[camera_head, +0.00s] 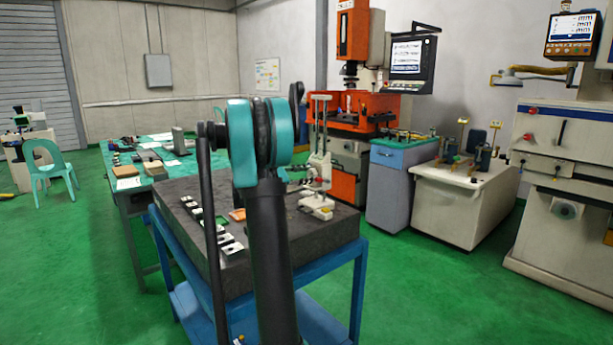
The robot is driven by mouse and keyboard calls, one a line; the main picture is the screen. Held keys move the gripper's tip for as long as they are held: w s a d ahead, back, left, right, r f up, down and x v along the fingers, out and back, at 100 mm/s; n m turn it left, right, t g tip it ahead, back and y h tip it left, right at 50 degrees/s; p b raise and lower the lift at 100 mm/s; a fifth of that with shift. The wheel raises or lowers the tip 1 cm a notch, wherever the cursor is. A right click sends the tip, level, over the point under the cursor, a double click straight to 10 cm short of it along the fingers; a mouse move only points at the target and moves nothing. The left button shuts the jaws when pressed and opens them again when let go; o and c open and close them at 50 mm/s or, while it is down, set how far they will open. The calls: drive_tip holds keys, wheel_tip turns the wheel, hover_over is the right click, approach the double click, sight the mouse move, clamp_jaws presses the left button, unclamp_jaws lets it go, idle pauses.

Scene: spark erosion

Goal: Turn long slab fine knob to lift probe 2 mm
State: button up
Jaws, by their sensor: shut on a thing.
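The long dark granite slab (185,225) lies on a blue stand. A pale upright gauge (319,112) with a white base (318,207) stands near the slab's far right corner. The fine knob and the probe are too small to tell apart here. My arm, with a teal joint, rises in front of the slab and hides its middle. I do not see my gripper; it is hidden behind the arm.
Several small blocks and plates (228,243) lie along the slab's left part, with an orange piece (238,214) farther in. A green-topped bench (155,172) stands behind left. A blue-grey cabinet (392,190) and an orange machine (350,115) stand behind right. Green floor is free at front right.

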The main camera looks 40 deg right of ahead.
drive_tip(key=m+t, duration=0.1)
drive_tip(key=m, duration=0.4)
drive_tip(key=shift+s, duration=0.15)
drive_tip(key=m+t, duration=0.1)
drive_tip(key=m, duration=0.4)
drive_tip(key=shift+f+m, duration=0.1)
drive_tip(key=shift+m, duration=0.3)
drive_tip(key=m, duration=0.5)
drive_tip(key=shift+s+f+m+t, duration=0.1)
drive_tip(key=shift+s+m+t, duration=0.05)
drive_tip(key=shift+m+t, duration=0.25)
drive_tip(key=m, duration=0.5)
drive_tip(key=shift+f+m+h, duration=0.1)
drive_tip(key=shift+m+h, duration=0.2)
drive_tip(key=shift+h, duration=0.1)
drive_tip(key=o, duration=1.2)
drive_tip(key=shift+s+a, duration=0.25)
drive_tip(key=shift+a, duration=1)
drive_tip(key=shift+s+a, duration=0.2)
drive_tip(key=shift+a, duration=1)
drive_tip(key=shift+s+a, duration=0.25)
drive_tip(key=shift+a, duration=1)
